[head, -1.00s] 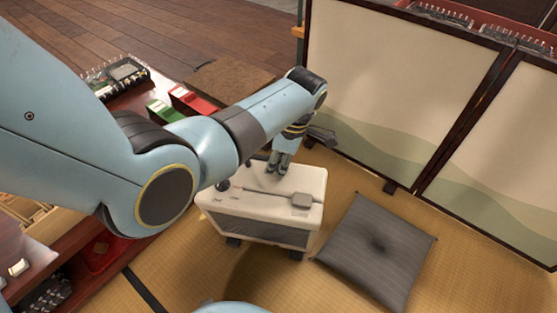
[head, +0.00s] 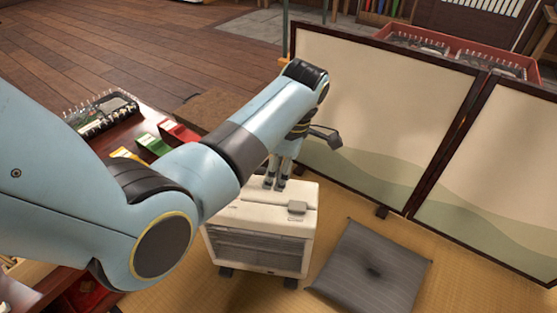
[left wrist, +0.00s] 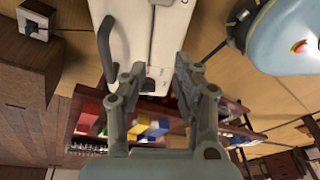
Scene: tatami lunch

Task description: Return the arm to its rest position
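My left arm reaches in from the left in the head view, across the middle of the picture. Its gripper (head: 277,181) points down over the back of a white box-shaped appliance (head: 262,258) with a grille front. In the left wrist view the two fingers of my left gripper (left wrist: 157,72) stand apart with nothing between them. The white appliance (left wrist: 152,20) lies beyond the fingertips there; I cannot tell whether they touch it. My right gripper is in neither view.
A grey cushion (head: 372,268) lies on the tatami right of the appliance. A folding screen (head: 385,120) stands behind them. Red (head: 178,133) and green (head: 152,145) boxes sit on the dark table at left, under my arm. Wooden floor (head: 120,45) is open at the back left.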

